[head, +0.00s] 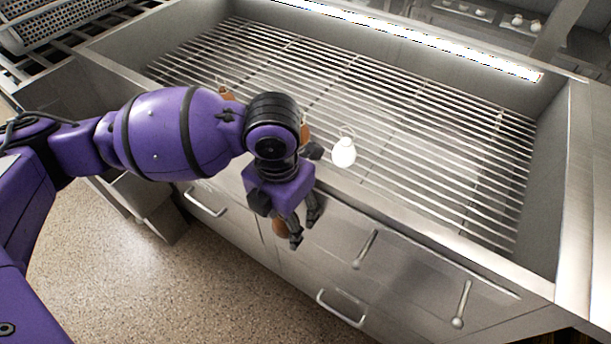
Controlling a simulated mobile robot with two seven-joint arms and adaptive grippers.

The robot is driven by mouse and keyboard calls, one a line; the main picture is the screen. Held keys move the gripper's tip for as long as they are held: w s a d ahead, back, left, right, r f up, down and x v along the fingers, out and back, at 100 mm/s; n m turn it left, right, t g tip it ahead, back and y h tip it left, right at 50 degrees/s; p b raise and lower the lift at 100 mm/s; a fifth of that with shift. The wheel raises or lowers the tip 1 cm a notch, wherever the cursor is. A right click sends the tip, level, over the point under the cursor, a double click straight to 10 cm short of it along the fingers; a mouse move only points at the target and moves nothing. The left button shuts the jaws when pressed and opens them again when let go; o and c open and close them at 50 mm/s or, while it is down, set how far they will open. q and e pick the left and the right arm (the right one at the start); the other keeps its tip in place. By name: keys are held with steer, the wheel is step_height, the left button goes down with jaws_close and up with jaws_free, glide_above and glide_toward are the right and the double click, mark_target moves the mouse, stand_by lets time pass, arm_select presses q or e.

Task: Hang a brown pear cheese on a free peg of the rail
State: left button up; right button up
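My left gripper (304,229) hangs over the front edge of the steel counter, fingers pointing down with a gap between them. A brown rounded piece (278,227), probably a pear cheese, shows beside and partly behind the fingers, in front of the cabinet face; what holds it up is hidden. Two more brown pieces on the grate (430,150) show partly behind my arm, one at the left (223,91) and one at the right (305,131). A white pear cheese (344,153) with a loop stands near the grate's front. Two ball-ended pegs (364,250) (461,304) on the cabinet front are bare.
The grate lies sunk between raised steel rims (565,190). Bar handles (205,205) (341,308) stick out from the cabinet front. A perforated basket (70,25) stands at the far left. The grate's right side is clear.

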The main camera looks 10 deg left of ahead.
arm_select(q)
step_height(320, 180, up, 12)
stand_by(0.6)
steer(key=shift+s, duration=0.1)
